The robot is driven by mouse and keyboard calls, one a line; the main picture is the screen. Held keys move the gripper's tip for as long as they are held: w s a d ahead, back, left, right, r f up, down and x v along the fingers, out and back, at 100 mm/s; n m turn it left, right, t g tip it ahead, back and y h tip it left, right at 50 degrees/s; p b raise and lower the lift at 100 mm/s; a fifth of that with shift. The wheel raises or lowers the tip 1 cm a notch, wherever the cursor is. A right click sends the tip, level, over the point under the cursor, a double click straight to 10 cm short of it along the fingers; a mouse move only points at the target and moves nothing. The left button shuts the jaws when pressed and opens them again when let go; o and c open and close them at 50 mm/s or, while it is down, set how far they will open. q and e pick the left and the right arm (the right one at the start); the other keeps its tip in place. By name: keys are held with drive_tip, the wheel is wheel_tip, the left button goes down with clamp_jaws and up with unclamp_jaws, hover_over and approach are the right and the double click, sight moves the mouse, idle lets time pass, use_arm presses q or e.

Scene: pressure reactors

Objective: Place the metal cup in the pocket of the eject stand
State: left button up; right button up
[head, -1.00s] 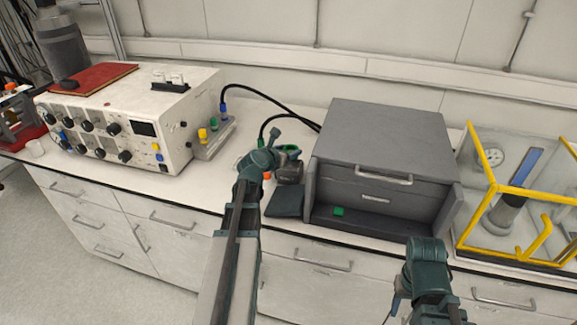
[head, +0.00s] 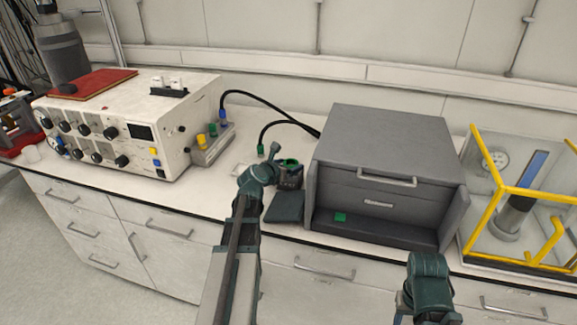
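My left gripper (head: 274,158) is at the middle of the bench, just left of a small dark unit with a green ring on top (head: 290,174). It overlaps that unit's left edge in the picture, and I cannot tell whether they touch. Its fingers are too small and covered to show whether they are open or hold anything. I cannot make out the metal cup or the eject stand for certain. A small pale cup-like thing (head: 32,153) stands at the far left of the bench. My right arm's end (head: 429,281) is in front of the bench; its fingertips are not clear.
A white control box (head: 135,125) with knobs stands left. A grey cabinet (head: 385,145) with a handle and green button stands right of centre. A yellow-framed clear case (head: 485,165) is at far right. A dark flat pad (head: 287,207) lies by the bench edge.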

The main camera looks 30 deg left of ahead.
use_arm(q)
drive_tip(key=shift+o, duration=0.7)
drive_tip(key=shift+r, duration=0.25)
drive_tip(key=p+v, duration=0.5)
drive_tip(key=v, duration=0.7)
drive_tip(key=shift+s+d+f, duration=0.1)
